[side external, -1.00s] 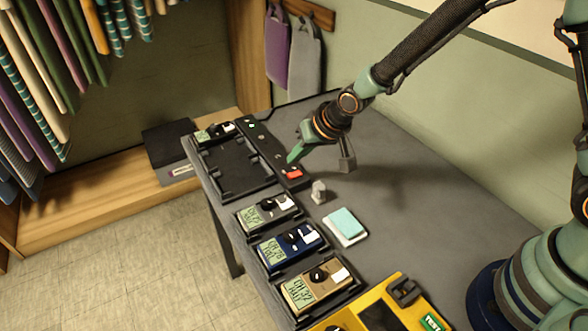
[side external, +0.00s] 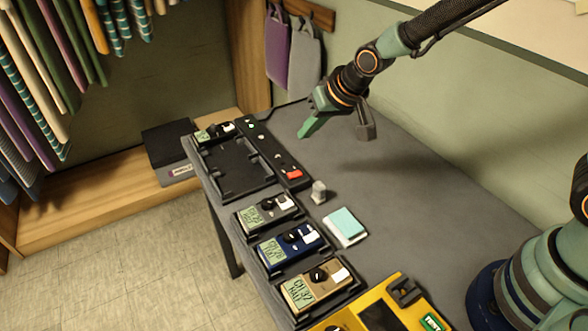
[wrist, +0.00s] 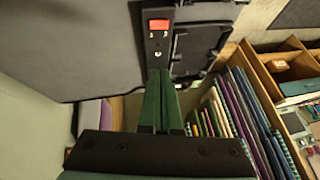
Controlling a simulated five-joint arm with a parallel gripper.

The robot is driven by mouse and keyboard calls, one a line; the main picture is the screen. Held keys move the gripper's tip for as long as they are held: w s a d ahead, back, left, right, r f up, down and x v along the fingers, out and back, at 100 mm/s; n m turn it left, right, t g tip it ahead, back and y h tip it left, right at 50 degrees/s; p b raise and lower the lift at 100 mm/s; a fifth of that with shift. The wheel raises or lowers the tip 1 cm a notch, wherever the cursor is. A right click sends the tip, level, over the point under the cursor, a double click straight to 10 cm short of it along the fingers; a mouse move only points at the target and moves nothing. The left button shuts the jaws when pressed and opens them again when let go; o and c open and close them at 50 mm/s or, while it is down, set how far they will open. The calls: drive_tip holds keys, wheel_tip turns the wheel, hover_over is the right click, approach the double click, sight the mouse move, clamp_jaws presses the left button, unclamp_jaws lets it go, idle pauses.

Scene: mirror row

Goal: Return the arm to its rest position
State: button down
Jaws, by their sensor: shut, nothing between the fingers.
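My gripper (side external: 304,133) has green fingers and hangs above the dark grey table (side external: 400,190), near its far end. It is shut and holds nothing. In the side external view it is above and to the right of a black strip (side external: 272,155) with a red button (side external: 294,174). In the wrist view my gripper's green fingers (wrist: 157,75) lie together, pointing toward the strip, and the red button (wrist: 159,25) shows beyond them. The fingers look clear of the table and the strip.
Several boxes with dials, such as the blue one (side external: 290,247), stand in black cradles along the left edge. An empty black tray (side external: 235,170) lies by the strip. A small grey piece (side external: 319,192), a teal-topped pad (side external: 345,225) and a yellow unit (side external: 405,290) stand closer. The right tabletop is clear.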

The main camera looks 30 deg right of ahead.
drive_tip(key=s+d+r+h, duration=0.1)
drive_tip(key=s+d+r, duration=0.5)
drive_tip(key=s+d, duration=0.1)
drive_tip(key=s+d+r+n, duration=0.1)
drive_tip(key=s+d+r, duration=0.4)
drive_tip(key=s, duration=0.5)
drive_tip(key=shift+d+r+g+h, duration=0.3)
drive_tip(key=shift+d+r+h, duration=0.1)
drive_tip(key=shift+d, duration=0.7)
drive_tip(key=shift+w, duration=0.1)
